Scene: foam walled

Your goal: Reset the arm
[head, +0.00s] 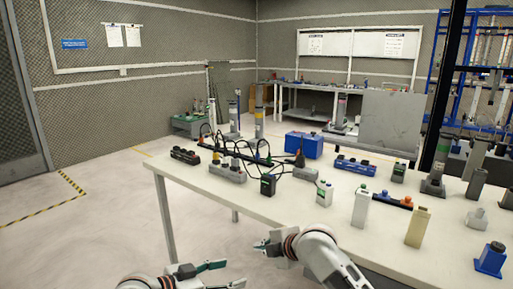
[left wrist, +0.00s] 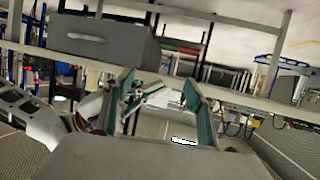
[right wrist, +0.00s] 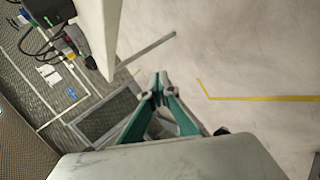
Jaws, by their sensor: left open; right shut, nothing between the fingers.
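My left gripper (head: 231,274) is at the bottom of the head view, in front of the table's near edge. Its green fingers are spread and empty in the left wrist view (left wrist: 160,88). My right gripper (head: 262,246) is a little above it in the head view, pointing left beside the table's near edge. In the right wrist view its fingertips (right wrist: 160,80) meet with nothing between them, over open floor. Both grippers are clear of the objects on the table.
The floor (head: 110,225) left of the table is free.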

